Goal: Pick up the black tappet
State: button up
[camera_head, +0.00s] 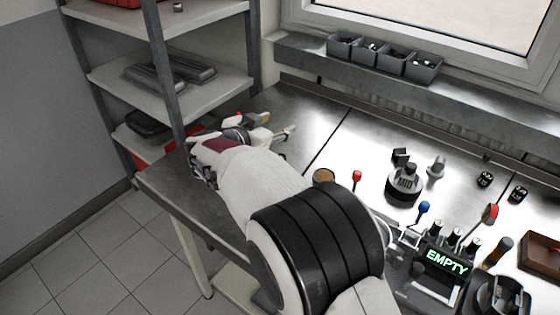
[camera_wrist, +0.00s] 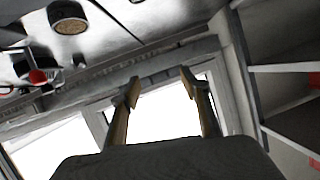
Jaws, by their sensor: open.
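My gripper (camera_head: 275,127) is at the back left of the metal bench, at the end of my white arm. Its two fingers are apart with nothing between them, as the wrist view shows (camera_wrist: 160,82). A short round dark piece with a tan face (camera_wrist: 68,17) is at the top left of the wrist view, clear of the fingers. It seems to be the tan-topped round piece (camera_head: 323,177) beside my arm in the head view, partly hidden there. I cannot tell surely whether it is the black tappet.
A red-knobbed piece (camera_head: 356,176) and a dark round part (camera_head: 404,186) stand mid-bench. Two small black pieces (camera_head: 485,180) (camera_head: 518,194) lie at the right. Grey bins (camera_head: 424,68) line the window ledge. A shelf rack (camera_head: 165,77) stands left. An "EMPTY" display (camera_head: 446,262) is in front.

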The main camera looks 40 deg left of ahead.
jog(key=s+f, duration=0.2)
jog(key=f, duration=0.1)
jog(key=s+a+f+h, duration=0.1)
jog(key=s+f, duration=0.2)
jog(key=s+a+f+h, duration=0.1)
jog(key=s+f, duration=0.1)
jog(key=f, duration=0.1)
jog(key=shift+s+g, duration=0.3)
jog(key=shift+g, duration=0.1)
jog(key=shift+w, duration=0.15)
jog(key=shift+x, duration=3.3)
jog(key=shift+f+x, duration=0.2)
jog(key=shift+x, duration=2.4)
jog(key=shift+d, duration=0.2)
jog(key=shift+c, duration=0.4)
jog(key=c, duration=1.1)
